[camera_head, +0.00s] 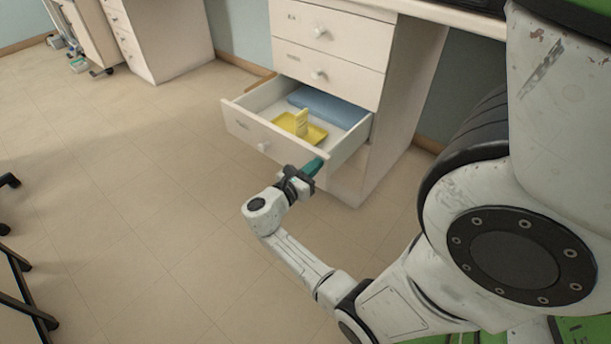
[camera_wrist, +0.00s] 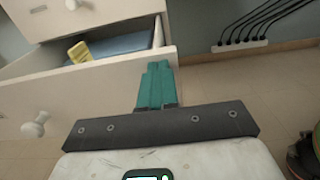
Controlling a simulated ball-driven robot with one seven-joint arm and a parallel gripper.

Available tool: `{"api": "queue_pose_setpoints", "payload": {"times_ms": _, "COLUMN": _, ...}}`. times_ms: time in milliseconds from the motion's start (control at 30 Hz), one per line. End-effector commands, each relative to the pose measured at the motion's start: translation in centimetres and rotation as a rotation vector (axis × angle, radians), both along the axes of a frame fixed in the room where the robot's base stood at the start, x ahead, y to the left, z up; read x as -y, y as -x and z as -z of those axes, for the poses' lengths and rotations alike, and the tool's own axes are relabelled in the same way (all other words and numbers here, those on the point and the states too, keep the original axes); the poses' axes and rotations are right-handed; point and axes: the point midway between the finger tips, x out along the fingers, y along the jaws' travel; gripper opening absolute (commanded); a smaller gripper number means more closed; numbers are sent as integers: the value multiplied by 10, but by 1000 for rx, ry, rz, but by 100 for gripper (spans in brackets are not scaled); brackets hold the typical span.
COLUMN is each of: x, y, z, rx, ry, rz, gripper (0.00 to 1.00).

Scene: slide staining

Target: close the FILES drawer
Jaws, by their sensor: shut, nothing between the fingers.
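The open drawer (camera_head: 240,126) is the lowest of the three in the white cabinet and is pulled well out. Its front has a round white knob and a small label too blurred to read. Inside lie a yellow tray with an upright yellow piece (camera_head: 301,126) and a flat blue item (camera_head: 328,106). My gripper (camera_head: 316,165) has teal fingers, shut and empty, at the right end of the drawer front. In the wrist view the fingers (camera_wrist: 156,84) overlap the right edge of the drawer front (camera_wrist: 88,102), with the knob to their left. I cannot tell whether they touch it.
Two shut drawers (camera_head: 328,60) sit above the open one. A power strip (camera_wrist: 239,46) with several cables is on the wall to the right in the wrist view. Dark chair legs (camera_head: 25,290) stand at the far left.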

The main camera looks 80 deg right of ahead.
Motion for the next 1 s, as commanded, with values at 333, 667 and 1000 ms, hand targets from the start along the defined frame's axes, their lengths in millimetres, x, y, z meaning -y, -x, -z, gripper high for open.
{"api": "queue_pose_setpoints", "payload": {"times_ms": 333, "x": 58, "y": 35, "z": 1, "rx": 1, "ry": 1, "rz": 6, "gripper": 0}}
{"api": "queue_pose_setpoints", "payload": {"times_ms": 667, "x": 112, "y": 68, "z": 3, "rx": 2, "ry": 2, "rz": 5, "gripper": 0}}
{"api": "queue_pose_setpoints", "payload": {"times_ms": 1000, "x": 167, "y": 101, "z": 4, "rx": 2, "ry": 2, "rz": 5, "gripper": 0}}
